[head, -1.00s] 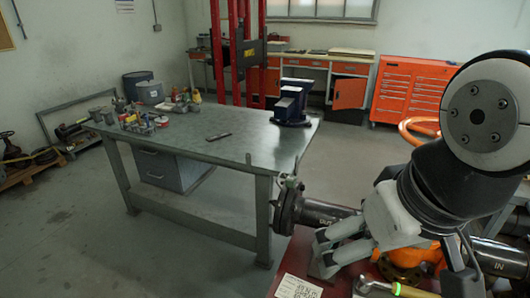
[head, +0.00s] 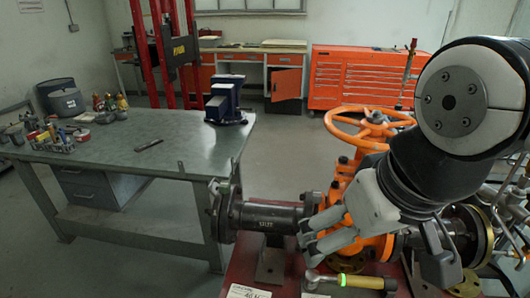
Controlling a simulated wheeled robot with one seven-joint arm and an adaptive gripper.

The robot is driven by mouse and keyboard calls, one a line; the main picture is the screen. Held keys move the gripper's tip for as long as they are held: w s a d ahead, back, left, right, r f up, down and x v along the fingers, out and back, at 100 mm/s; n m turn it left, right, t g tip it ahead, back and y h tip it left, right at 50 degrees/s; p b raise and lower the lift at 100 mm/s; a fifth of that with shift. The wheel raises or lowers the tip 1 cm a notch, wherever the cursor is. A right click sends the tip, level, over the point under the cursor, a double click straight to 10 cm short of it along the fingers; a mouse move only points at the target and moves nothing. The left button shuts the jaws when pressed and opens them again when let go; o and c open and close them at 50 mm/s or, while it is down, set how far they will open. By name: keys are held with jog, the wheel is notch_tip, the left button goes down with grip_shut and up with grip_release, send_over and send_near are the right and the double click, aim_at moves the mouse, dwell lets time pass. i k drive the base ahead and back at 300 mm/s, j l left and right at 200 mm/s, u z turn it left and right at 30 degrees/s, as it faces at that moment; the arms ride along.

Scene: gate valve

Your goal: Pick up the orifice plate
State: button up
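I cannot clearly make out the orifice plate. A dark pipe spool (head: 268,213) with an end flange (head: 223,212) lies level at the bench's left side, and thin upright pieces show by that flange. My gripper (head: 306,242) is in front of the spool's right end and the orange gate valve (head: 372,190), its fingers pointing left and down. The fingers look spread, with nothing seen between them. My gripper and arm hide part of the valve and the pipe to its right.
A wrench with a green band (head: 345,281) and a white label (head: 248,291) lie on the red bench (head: 240,268) in front. A grey worktable (head: 150,165) with a blue vise (head: 226,103) stands behind left. An orange tool cabinet (head: 355,78) stands at the back. Open floor lies between.

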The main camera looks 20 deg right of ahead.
aim_at(316, 195)
jog(key=z, duration=0.3)
jog(key=i+j+z, duration=0.1)
jog(key=j+z, duration=0.35)
jog(key=j, duration=0.45)
jog(key=j+z, duration=0.4)
jog(key=j, duration=0.5)
